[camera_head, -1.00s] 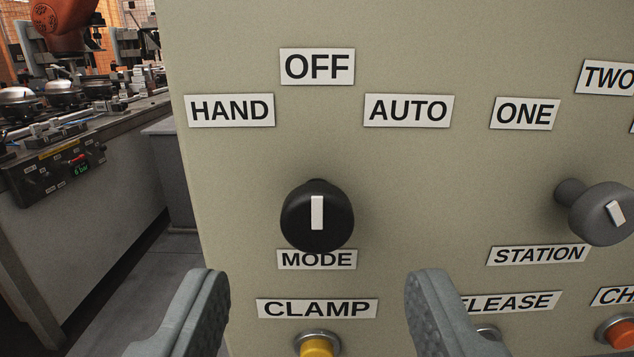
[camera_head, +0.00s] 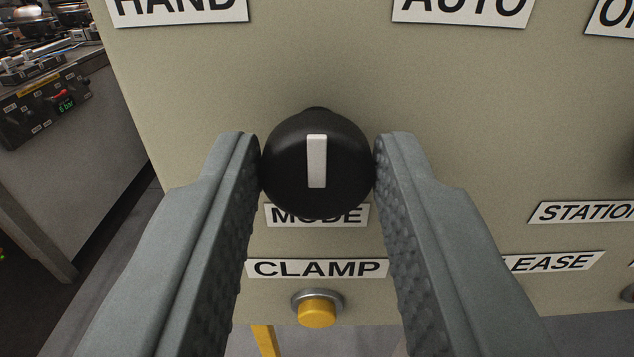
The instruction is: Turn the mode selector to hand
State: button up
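The mode selector (camera_head: 345,165) is a round black knob with a white pointer bar standing upright. It sits on the beige panel, and its lower edge partly covers the MODE label (camera_head: 317,216). The HAND label (camera_head: 185,8) is above left of the knob and the AUTO label (camera_head: 462,8) above right, both cut by the top edge. My gripper (camera_head: 317,160) has one finger on each side of the knob. The fingertips meet its left and right edges, so it looks shut on the knob.
Below are the CLAMP label (camera_head: 317,268) and a yellow push button (camera_head: 317,311), between my fingers. A partly covered label ending in EASE (camera_head: 560,262) and a STATION label (camera_head: 590,212) are at right. A grey bench (camera_head: 80,170) stands at far left.

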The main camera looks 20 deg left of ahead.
jog(key=shift+n, duration=0.3)
jog(key=n, duration=0.3)
jog(key=shift+n, duration=0.3)
jog(key=shift+a+f+n, duration=0.1)
jog(key=shift+n, duration=2.1)
jog(key=o, duration=1)
jog(key=shift+c, duration=0.2)
